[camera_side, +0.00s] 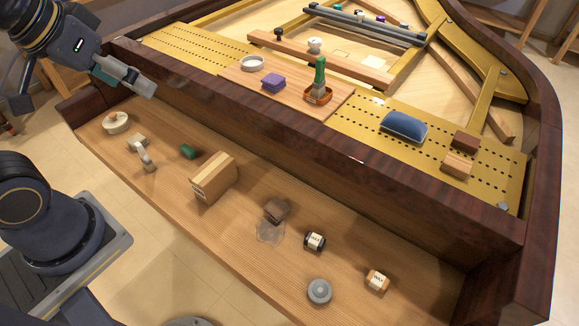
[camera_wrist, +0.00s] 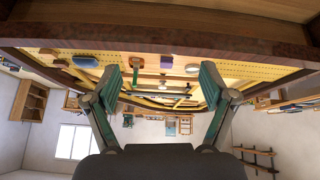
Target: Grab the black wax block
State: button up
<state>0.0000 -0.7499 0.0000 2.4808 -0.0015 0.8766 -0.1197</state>
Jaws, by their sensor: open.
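The black wax block (camera_side: 315,241) is a small dark block with a pale label, lying on the wooden keybed shelf right of centre in the side view. I cannot make it out in the wrist view. My gripper (camera_side: 143,86) is at the upper left of the side view, above the rail and far from the block. In the wrist view my gripper (camera_wrist: 162,84) has its two green-padded fingers spread wide with nothing between them.
On the shelf, a brown block (camera_side: 276,209) and a clear piece (camera_side: 270,232) lie left of the wax block. A grey round tin (camera_side: 319,291) and an orange-brown labelled block (camera_side: 377,281) lie nearer the front. A cardboard box (camera_side: 214,178) stands further left. A dark wooden rail (camera_side: 330,150) runs behind.

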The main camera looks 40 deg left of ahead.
jog(key=w+d+r+n+h, duration=0.1)
jog(key=w+d, duration=0.2)
jog(key=w, duration=0.3)
jog(key=w+d+r+n, duration=0.2)
jog(key=w, duration=0.4)
jog(key=w+d+f+g, duration=0.2)
jog(key=w+d+f, duration=0.6)
jog(key=d+f, duration=0.15)
jog(key=m+g+y, duration=0.1)
jog(key=m+g, duration=0.2)
jog(key=g, duration=0.1)
send_over(315, 239)
notch_tip(315, 239, down, 32)
jog(key=shift+s, duration=0.15)
jog(key=shift+w+f, duration=0.2)
jog(key=shift+f, duration=2.75)
jog(key=c, duration=1.2)
jog(key=shift+r, duration=0.15)
jog(key=shift+c, duration=0.2)
